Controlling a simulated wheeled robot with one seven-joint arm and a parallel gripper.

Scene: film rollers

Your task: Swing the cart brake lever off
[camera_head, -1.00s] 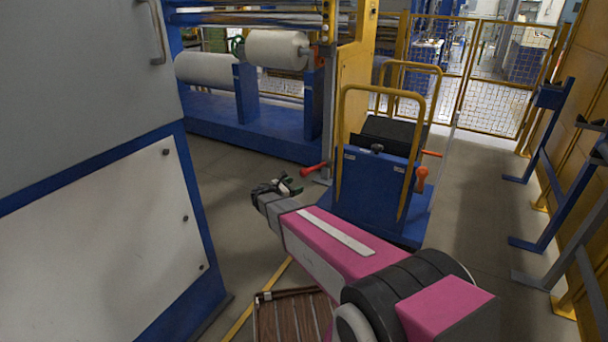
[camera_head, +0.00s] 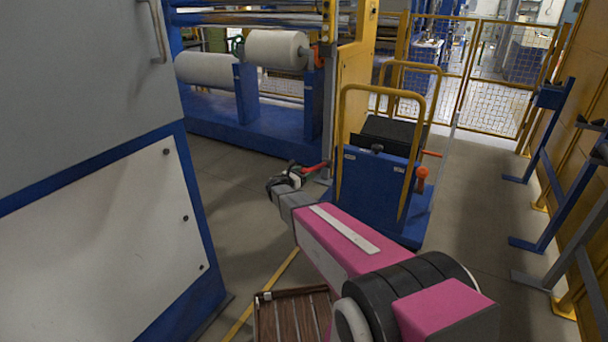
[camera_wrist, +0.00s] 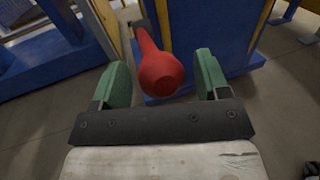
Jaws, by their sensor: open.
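The blue cart (camera_head: 375,185) with yellow hoop handles stands ahead of my arm. A red lever (camera_head: 318,166) sticks out from its left side, and my gripper (camera_head: 287,177) is at the lever's outer end. In the wrist view the red lever (camera_wrist: 158,68) has its rounded end pointing at me, between the two green fingers of my gripper (camera_wrist: 160,82). The fingers are open, with a gap on both sides of the lever. The lever's far end, where it meets the cart, shows only in part.
An orange-red knob (camera_head: 421,174) and an orange handle (camera_head: 431,153) are on the cart's right side. A blue roller stand (camera_head: 225,125) with white rolls is behind left. A grey cabinet (camera_head: 100,220) fills the left.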

